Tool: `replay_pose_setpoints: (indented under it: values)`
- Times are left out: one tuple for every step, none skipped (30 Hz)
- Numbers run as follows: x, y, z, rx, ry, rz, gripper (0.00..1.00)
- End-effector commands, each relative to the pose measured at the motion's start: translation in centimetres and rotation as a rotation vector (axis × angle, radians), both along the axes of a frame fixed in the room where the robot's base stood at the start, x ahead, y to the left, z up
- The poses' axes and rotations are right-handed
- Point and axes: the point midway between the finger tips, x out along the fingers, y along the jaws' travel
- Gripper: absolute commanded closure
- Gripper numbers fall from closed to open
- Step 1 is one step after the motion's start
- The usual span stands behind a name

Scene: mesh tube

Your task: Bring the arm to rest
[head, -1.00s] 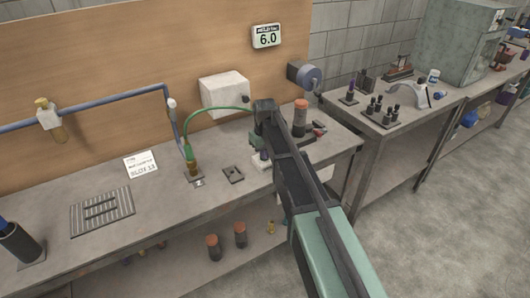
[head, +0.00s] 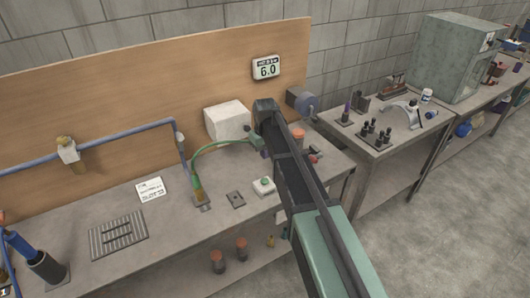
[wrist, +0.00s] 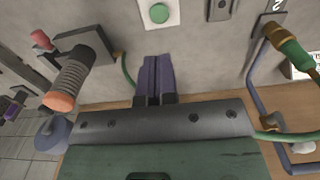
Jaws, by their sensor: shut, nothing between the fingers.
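My arm reaches from the lower right over the bench (head: 160,225) in the head view. My gripper (wrist: 155,72) shows in the wrist view as two purple fingers pressed together, with nothing between them. In the head view only a small purple part of it (head: 264,153) shows; my arm hides the rest. The fingers are above the bench, apart from the white block with a green button (head: 263,186), which also shows ahead of the fingertips in the wrist view (wrist: 159,13).
A green hose (head: 215,145) runs close to my wrist. A white box (head: 228,121) is behind. A blue-handled tool sits in a dark holder (head: 46,268) at left. The bench front centre is mostly clear.

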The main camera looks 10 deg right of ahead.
Motion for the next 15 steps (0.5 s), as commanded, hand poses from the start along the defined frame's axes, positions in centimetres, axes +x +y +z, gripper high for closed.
replay_pose_setpoints:
  values:
    - [0.0,0.0,0.0,0.000,0.000,0.000,1.00]
    - [0.0,0.0,0.0,0.000,0.000,-0.002,1.00]
    - [0.0,0.0,0.0,0.000,0.000,-0.020,1.00]
    - [-0.5,0.0,0.0,0.000,0.000,-0.049,1.00]
    - [-1.8,0.0,0.0,0.000,0.001,-0.080,1.00]
    - [-4.2,-0.1,-0.2,0.000,0.001,-0.120,1.00]
    - [-6.3,-0.1,-0.5,0.000,0.002,-0.151,1.00]
    - [-8.7,-0.2,-0.9,0.000,0.002,-0.182,1.00]
    - [-12.0,-0.3,-1.5,0.000,0.003,-0.222,1.00]
    - [-14.4,-0.4,-2.0,0.000,0.003,-0.249,1.00]
    - [-16.7,-0.5,-2.4,-0.001,0.003,-0.275,1.00]
    - [-19.5,-0.6,-2.9,-0.001,0.003,-0.302,1.00]
    - [-21.4,-0.6,-3.3,-0.001,0.003,-0.315,1.00]
    - [-22.9,-0.7,-3.7,-0.001,0.003,-0.324,1.00]
    - [-24.5,-0.8,-4.0,-0.001,0.003,-0.331,1.00]
